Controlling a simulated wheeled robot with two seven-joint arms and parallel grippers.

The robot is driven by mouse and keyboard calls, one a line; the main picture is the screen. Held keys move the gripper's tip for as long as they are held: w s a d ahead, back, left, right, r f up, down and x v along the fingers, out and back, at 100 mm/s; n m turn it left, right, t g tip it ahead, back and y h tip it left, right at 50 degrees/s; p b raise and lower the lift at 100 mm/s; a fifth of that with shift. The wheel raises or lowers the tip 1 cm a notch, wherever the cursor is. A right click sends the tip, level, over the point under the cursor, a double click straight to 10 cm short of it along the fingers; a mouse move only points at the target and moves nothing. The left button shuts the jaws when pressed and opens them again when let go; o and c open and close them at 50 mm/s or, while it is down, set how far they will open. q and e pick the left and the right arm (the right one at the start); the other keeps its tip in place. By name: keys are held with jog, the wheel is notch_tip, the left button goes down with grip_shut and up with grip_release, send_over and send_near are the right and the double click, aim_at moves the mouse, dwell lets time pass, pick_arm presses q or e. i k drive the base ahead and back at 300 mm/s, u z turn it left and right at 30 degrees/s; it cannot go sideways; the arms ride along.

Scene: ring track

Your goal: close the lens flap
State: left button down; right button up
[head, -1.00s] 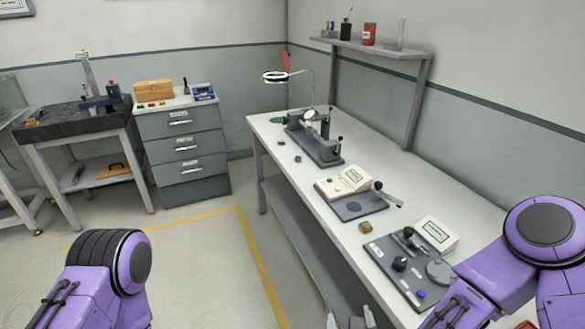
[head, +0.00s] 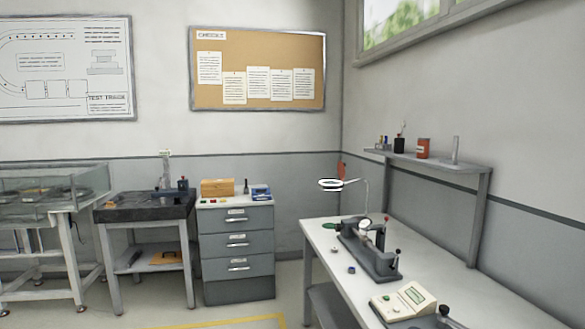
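A white ring-shaped lens head (head: 330,184) on a thin curved arm stands over the far end of the workbench (head: 318,234). A flap on it cannot be made out at this size. Below it on the bench is a grey fixture (head: 372,256) with a round pale face (head: 366,227) and dark-knobbed posts. Neither of my grippers is in view.
A grey drawer cabinet (head: 237,255) and a dark-topped table (head: 145,207) stand along the back wall. A wall shelf (head: 430,161) with small items hangs above the bench. A measuring unit (head: 404,303) sits at the bench's near end. Floor between is clear.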

aim_at(341, 169)
jog(key=u, duration=0.55)
jog(key=i, duration=5.1)
jog(key=z, duration=3.75)
